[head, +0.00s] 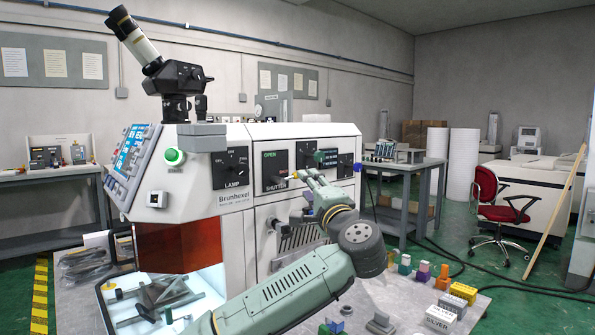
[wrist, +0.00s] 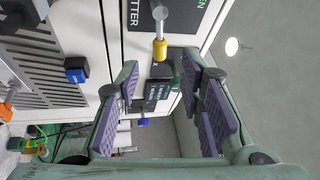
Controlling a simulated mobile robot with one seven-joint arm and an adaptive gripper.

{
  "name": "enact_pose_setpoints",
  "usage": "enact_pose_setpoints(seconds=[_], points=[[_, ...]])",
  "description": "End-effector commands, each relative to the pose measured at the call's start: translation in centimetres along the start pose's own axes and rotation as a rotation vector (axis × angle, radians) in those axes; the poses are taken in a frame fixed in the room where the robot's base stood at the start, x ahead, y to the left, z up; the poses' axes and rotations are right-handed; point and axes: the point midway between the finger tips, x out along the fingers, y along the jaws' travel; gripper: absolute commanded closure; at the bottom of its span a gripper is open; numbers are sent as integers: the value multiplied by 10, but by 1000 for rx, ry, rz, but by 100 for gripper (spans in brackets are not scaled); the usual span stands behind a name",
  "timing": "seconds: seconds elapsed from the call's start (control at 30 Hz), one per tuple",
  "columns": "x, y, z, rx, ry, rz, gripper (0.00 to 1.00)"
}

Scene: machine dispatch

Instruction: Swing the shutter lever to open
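The shutter panel (head: 274,170) is a black plate on the machine front, with a green OPEN label at its upper left and SHUTTER in white below. Its lever (wrist: 159,20) is a pale rod with a yellow tip, sticking out from the panel in the wrist view. In the head view the yellow tip (head: 311,172) seems to show close to my gripper (head: 320,184). In the wrist view my gripper (wrist: 160,78) is open, its purple-padded fingers apart. The yellow tip appears across the gap between the fingertips. I cannot tell whether either finger touches it.
The LAMP dial (head: 236,165) is left of the shutter panel. A green knob (head: 320,156) and other controls are close on the right. A blue knob (wrist: 76,70) and a vent grille (wrist: 38,70) sit near my left finger. Small blocks (head: 423,270) lie on the bench.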

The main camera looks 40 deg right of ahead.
Motion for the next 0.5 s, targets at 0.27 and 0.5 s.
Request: enact_pose_setpoints(seconds=[0.27,0.5], points=[[54,-4,1,1,-4,0,65],[76,-2,0,0,-1,0,65]])
